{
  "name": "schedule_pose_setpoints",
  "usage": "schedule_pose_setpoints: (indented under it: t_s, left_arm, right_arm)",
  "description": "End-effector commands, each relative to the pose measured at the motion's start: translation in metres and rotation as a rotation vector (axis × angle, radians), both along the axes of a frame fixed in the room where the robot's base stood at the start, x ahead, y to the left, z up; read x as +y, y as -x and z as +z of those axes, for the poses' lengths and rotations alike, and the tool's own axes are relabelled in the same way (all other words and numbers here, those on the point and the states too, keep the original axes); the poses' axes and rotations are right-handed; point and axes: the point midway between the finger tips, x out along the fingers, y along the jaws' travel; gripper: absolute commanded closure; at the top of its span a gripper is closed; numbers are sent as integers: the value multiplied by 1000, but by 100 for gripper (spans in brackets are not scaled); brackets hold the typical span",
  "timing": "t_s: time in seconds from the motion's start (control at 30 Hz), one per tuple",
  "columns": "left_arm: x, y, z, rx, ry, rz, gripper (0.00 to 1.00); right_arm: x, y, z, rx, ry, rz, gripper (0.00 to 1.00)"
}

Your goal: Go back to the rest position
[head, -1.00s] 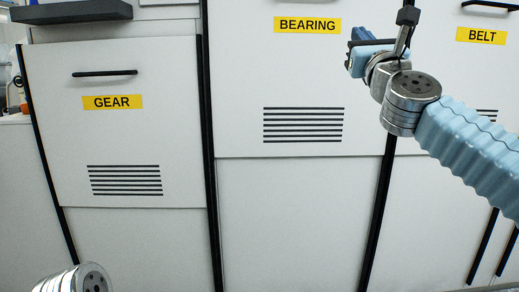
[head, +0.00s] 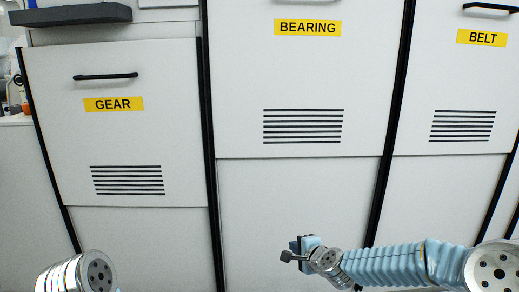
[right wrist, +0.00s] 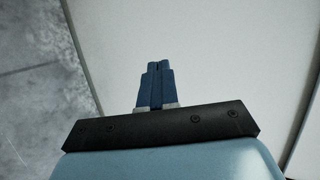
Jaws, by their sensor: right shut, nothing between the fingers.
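My right gripper (head: 300,244) is low in the head view, in front of the lower white panel under the BEARING door (head: 300,85). Its arm comes in from the right, in a light blue sleeve. In the right wrist view its blue fingers (right wrist: 155,82) are together with nothing between them. My left gripper is out of the head view; only a grey metal joint of my left arm shows at the bottom left.
White cabinet doors fill the front: the GEAR door (head: 120,130) at left with a black handle (head: 105,76), and the BELT door (head: 450,90) at right. A dark ledge (head: 70,14) juts out at the top left. Grey floor (right wrist: 35,100) shows in the right wrist view.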

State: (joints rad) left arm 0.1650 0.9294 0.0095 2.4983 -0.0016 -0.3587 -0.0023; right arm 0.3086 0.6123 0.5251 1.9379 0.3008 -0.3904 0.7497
Motion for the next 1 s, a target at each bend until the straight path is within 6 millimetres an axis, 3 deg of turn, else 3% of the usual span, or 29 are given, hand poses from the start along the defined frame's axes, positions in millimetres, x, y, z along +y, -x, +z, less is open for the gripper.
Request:
schedule_pose_setpoints:
  t_s: [0.03,0.17,0.2,0.3,0.4,0.5,0.63,0.7,1.0]
  left_arm:
    - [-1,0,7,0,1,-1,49]
    - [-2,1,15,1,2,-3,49]
    - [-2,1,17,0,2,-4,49]
    - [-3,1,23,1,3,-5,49]
    - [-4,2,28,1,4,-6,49]
    - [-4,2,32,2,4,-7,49]
    - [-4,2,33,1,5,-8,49]
    - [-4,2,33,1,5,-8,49]
    - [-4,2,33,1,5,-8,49]
  right_arm:
    - [7,22,-38,56,88,74,100]
    - [14,90,-130,177,310,294,100]
    - [14,116,-155,214,371,370,100]
    - [13,185,-207,296,501,575,100]
    - [7,251,-240,360,590,769,100]
    - [1,302,-257,401,644,924,100]
    - [-5,341,-266,426,674,1043,100]
    - [-7,349,-268,431,680,1069,100]
    - [-7,349,-268,431,680,1069,100]
